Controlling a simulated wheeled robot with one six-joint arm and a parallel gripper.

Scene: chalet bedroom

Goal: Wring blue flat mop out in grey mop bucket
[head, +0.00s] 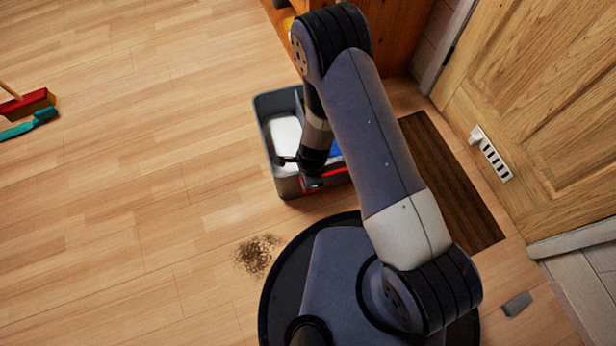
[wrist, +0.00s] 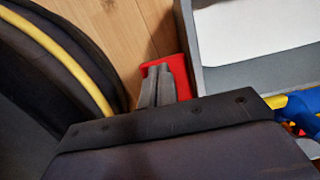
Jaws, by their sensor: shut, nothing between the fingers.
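The grey mop bucket (head: 264,128) stands on the wooden floor in the head view, partly behind my arm. A whitish surface shows inside it. Its grey wall and white interior also show at the right of the wrist view (wrist: 194,62). A blue patch, likely the flat mop (head: 336,148), shows at the bucket beside my arm; blue material with yellow shows at lower right in the wrist view (wrist: 298,108). A red part (wrist: 178,66) lies just beyond my fingertips, beside the bucket wall. My gripper (wrist: 160,75) is shut and empty; contact with the red part is unclear.
A dark mat (head: 450,180) lies right of my arm by the wooden door (head: 535,100). A power strip (head: 490,155) is by the door. A dark dirt patch (head: 258,254) is on the floor. A red brush (head: 28,104) lies far left. The left floor is mostly clear.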

